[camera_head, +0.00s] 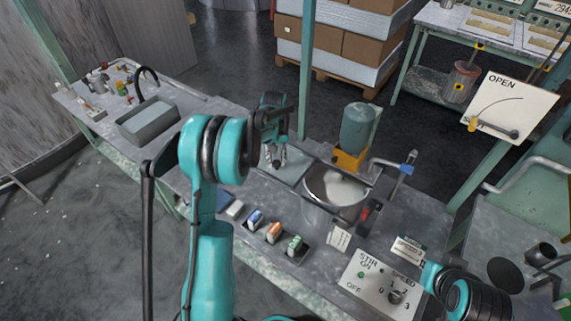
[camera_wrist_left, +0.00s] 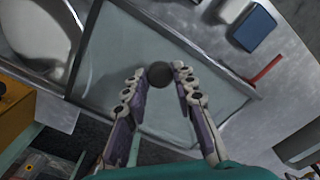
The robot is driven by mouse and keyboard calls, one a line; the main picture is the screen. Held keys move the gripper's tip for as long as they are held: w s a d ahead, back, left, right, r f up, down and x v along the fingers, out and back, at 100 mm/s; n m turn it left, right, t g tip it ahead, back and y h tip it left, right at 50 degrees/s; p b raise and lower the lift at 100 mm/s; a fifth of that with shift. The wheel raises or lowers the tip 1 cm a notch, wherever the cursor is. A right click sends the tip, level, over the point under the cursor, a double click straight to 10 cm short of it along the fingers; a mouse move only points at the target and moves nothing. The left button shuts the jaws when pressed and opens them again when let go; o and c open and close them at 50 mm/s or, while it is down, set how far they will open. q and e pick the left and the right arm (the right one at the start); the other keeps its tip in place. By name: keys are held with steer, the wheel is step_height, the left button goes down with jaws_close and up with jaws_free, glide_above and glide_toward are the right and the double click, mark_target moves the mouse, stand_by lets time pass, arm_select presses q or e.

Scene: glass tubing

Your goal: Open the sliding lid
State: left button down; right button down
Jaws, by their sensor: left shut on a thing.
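The vat's mouth looks largely uncovered and shows pale contents. A round black knob (camera_wrist_left: 158,76) stands on the lid. My left gripper (camera_head: 274,160) reaches down over the lid, its fingers shut on the knob; its fingertips (camera_wrist_left: 159,73) are on either side of it. My right arm enters at lower right, but its gripper cannot be made out.
A tray (camera_head: 262,240) of coloured blocks lies in front of the vat. An orange-based container (camera_head: 355,135) stands behind it. A control panel (camera_head: 385,287) with a speed knob is at front right. A sink (camera_head: 148,121) is at the left.

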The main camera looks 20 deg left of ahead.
arm_select(q)
steer(key=shift+a, duration=0.2)
steer(key=c, duration=1.2)
jaws_free()
step_height(320, 180, up, 12)
